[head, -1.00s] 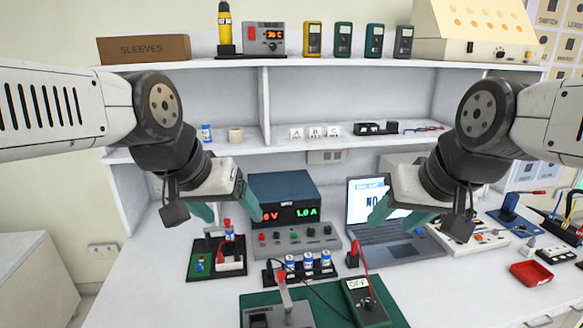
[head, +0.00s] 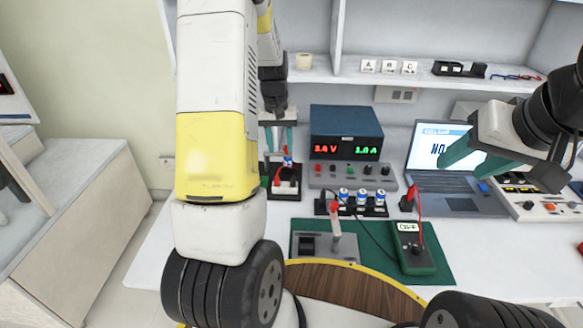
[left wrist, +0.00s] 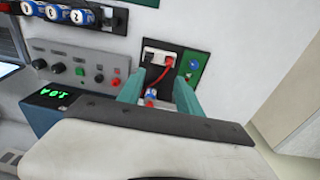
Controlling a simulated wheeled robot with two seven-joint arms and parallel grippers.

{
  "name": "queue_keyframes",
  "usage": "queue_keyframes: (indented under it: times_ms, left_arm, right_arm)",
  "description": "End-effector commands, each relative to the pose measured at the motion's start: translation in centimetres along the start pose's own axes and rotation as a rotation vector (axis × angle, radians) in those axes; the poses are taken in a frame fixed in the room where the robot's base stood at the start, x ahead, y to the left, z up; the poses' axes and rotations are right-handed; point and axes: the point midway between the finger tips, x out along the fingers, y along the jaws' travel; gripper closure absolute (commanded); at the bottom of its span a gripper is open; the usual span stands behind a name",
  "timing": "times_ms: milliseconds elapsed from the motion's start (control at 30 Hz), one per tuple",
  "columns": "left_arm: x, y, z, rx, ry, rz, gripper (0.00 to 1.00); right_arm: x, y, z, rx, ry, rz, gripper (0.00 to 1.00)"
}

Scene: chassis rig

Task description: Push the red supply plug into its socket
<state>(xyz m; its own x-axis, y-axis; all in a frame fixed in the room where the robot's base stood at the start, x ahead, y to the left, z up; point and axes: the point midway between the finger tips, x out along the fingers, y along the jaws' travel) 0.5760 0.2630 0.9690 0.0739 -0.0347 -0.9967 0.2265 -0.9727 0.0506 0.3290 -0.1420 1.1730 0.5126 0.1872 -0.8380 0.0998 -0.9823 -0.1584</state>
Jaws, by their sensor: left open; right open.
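A small black board (head: 297,208) stands left of the bench supply, with a white block (head: 287,188) and a curved red lead. The lead ends near a blue-and-white piece with a red end, apparently the red plug (left wrist: 150,103); it also shows in the head view (head: 287,162). My left gripper (head: 278,148) points down over this board, open. In the left wrist view its fingers (left wrist: 158,84) stand either side of the plug end, with no clear contact. The supply (head: 345,122) has a red terminal (head: 320,168). My right gripper (head: 462,166) is open and empty before the laptop.
A battery holder (head: 352,208) and a green mat (head: 446,265) with a meter (head: 413,250) lie in front of the supply. The laptop (head: 465,204) stands right of the supply. A shelf (head: 410,82) runs above.

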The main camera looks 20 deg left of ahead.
Motion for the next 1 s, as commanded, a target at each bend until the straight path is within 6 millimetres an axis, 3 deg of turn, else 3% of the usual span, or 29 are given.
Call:
queue_keyframes:
  times_ms: [33,200,633,833,1000]
  left_arm:
    - [1.8,-0.6,-0.5,-0.007,-0.022,-0.014,0.58]
    - [5.2,-1.9,-1.4,-0.02,-0.055,-0.044,0.58]
    - [9.7,-2.4,-1.2,-0.025,-0.067,-0.052,0.58]
    - [12.7,-2.4,-0.8,-0.024,-0.067,-0.052,0.58]
    - [13.9,-2.4,-0.7,-0.023,-0.064,-0.052,0.58]
  right_arm:
    - [0.0,0.0,0.0,0.0,0.0,0.0,0.5]
    - [0.0,0.0,0.0,0.0,0.0,0.0,0.5]
    - [0.0,0.0,0.0,0.0,0.0,0.0,0.5]
    - [0.0,0.0,0.0,0.0,0.0,0.0,0.5]
    - [0.0,0.0,0.0,0.0,0.0,0.0,0.5]
